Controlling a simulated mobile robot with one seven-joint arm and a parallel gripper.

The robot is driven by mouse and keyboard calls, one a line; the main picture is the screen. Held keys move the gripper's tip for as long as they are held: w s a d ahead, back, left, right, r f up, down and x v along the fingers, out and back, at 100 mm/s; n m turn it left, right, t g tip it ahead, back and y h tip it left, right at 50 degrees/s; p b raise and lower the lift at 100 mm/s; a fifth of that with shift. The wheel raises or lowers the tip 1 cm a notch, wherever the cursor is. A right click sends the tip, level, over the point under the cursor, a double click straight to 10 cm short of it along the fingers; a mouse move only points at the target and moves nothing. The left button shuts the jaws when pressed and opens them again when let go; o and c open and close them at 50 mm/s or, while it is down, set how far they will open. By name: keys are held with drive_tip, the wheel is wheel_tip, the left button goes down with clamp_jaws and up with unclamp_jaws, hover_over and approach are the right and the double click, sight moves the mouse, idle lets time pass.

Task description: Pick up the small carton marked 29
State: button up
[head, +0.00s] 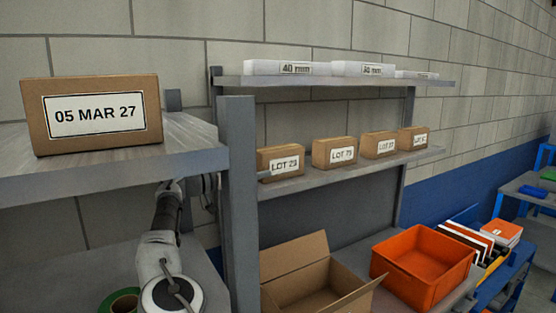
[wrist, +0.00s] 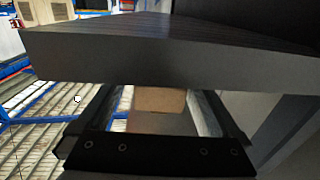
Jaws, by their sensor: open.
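Four small cartons stand in a row on the middle shelf in the head view. The leftmost carton (head: 281,163) has a white label that looks like LOT 29, though its last digit is blurred. The second carton (head: 334,153) seems to read LOT 75; labels on the third (head: 379,145) and fourth (head: 413,139) are too small to read surely. My gripper is mostly hidden behind the grey post in the head view, with a grey tip by the leftmost carton's left side. In the wrist view my gripper (wrist: 156,98) is open, with a brown carton face (wrist: 160,101) showing between its fingers.
A grey upright post (head: 238,190) stands before my arm. A dark grey slab (wrist: 170,55) crosses the wrist view close above the fingers. A large carton (head: 95,112) reads 05 MAR 27 at left. An open cardboard box (head: 310,275) and orange bin (head: 425,265) sit below.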

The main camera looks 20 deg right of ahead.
sight(269, 164)
drive_tip(key=shift+w+d+r+p, duration=0.1)
drive_tip(key=shift+d+r+p, duration=0.05)
drive_tip(key=shift+d+p, duration=0.15)
drive_tip(key=shift+w+d+r+p, duration=0.1)
drive_tip(key=shift+d+p, duration=0.05)
drive_tip(key=shift+d, duration=0.25)
drive_tip(key=p+x, duration=0.2)
drive_tip(key=x, duration=0.1)
drive_tip(key=shift+w+d+r, duration=0.15)
drive_tip(key=shift+d+r, duration=0.05)
drive_tip(key=shift+d, duration=0.05)
drive_tip(key=shift+w+d+f, duration=0.1)
drive_tip(key=shift+d+f, duration=0.05)
drive_tip(key=shift+d, duration=0.2)
drive_tip(key=shift+a, duration=0.1)
drive_tip(key=c, duration=1.1)
drive_tip(key=shift+c, duration=0.7)
